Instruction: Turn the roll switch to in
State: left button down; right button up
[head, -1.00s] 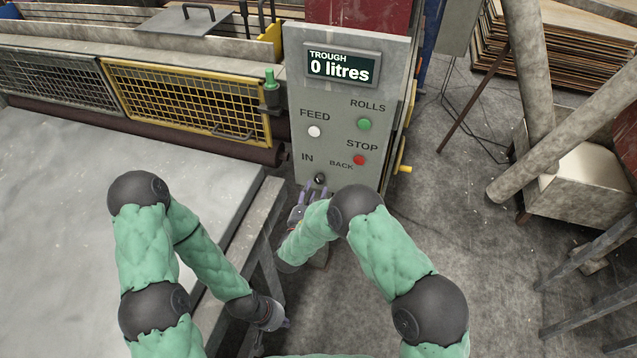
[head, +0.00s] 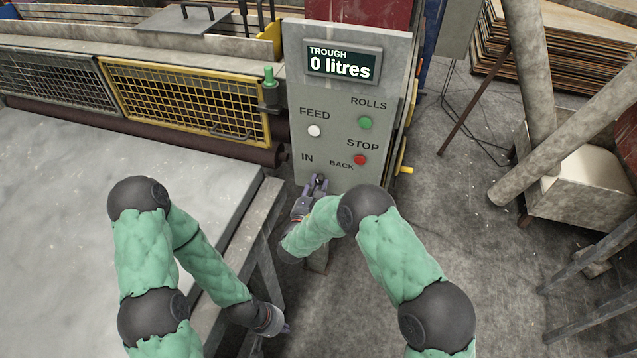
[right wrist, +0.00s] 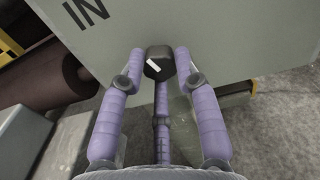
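The roll switch (right wrist: 158,66) is a black knob with a short white mark, low on the grey control panel (head: 340,100). The mark lies slanted in the right wrist view. The IN label (head: 307,158) is up and left of the knob, and BACK (head: 342,165) is up and right. My right gripper (head: 318,183) is at the knob. In the right wrist view its purple fingertips (right wrist: 160,60) stand on both sides of the knob and appear to touch it. My left gripper (head: 283,329) hangs low beside the table, away from the panel; its fingers are too small to judge.
Above the switch are a white FEED button (head: 314,131), a green ROLLS button (head: 365,123) and a red STOP button (head: 360,159). The display reads 0 litres. A grey table (head: 70,200) is at the left, with a yellow mesh guard (head: 185,100) behind it.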

jog(key=n, duration=0.3)
jog(key=shift+n, duration=0.3)
jog(key=n, duration=0.3)
dwell(0.4)
jog(key=shift+n, duration=0.3)
jog(key=shift+n, duration=1.6)
